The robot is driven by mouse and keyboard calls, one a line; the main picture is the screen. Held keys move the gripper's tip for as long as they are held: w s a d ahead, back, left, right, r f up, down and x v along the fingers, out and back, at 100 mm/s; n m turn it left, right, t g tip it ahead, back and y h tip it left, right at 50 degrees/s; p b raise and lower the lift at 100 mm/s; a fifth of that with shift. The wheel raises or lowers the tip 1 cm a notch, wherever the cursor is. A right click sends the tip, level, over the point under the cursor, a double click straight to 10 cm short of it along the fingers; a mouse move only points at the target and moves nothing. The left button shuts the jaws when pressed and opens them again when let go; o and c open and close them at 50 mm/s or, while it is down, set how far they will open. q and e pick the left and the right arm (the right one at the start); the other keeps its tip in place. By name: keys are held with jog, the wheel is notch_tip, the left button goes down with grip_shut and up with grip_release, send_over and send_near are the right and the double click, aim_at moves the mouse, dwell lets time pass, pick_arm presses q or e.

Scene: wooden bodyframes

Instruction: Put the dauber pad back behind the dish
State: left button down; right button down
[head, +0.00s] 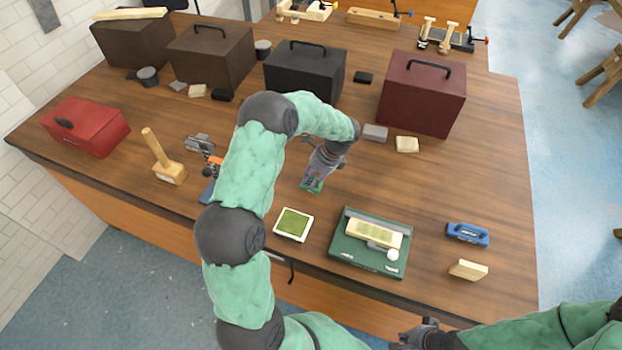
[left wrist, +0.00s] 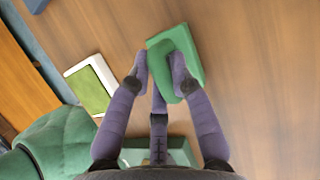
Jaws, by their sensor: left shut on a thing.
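The dauber pad is a green block with a raised green grip, seen in the left wrist view (left wrist: 192,45) and, mostly covered by the fingers, in the head view (head: 312,187). My left gripper (head: 313,178) is shut on its grip; both fingertips show around it in the left wrist view (left wrist: 160,68). The dish (head: 293,238) is a white square tray with a green inside, near the table's front edge; it also shows in the left wrist view (left wrist: 72,72). The pad is behind the dish and slightly right. I cannot tell whether it touches the table. My right gripper (head: 418,333) is at the bottom edge, its fingers unclear.
A green board (head: 342,262) with a wooden block lies right of the dish. A blue tool (head: 468,234) and a wooden block (head: 468,269) are further right. A mallet (head: 166,168) stands left. Cases, including a maroon one (head: 422,97), line the back. Table around the pad is clear.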

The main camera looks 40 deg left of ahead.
pick_arm(q)
jog(key=shift+r, duration=0.1)
jog(key=c, duration=1.1)
grip_release()
jog(key=shift+f, duration=0.2)
jog(key=shift+r, duration=0.1)
jog(key=shift+r, duration=0.25)
jog(key=p+v, duration=0.1)
jog(key=v, duration=1)
jog(key=shift+r, duration=0.3)
jog(key=shift+w+d, duration=0.1)
jog(key=shift+d, duration=0.05)
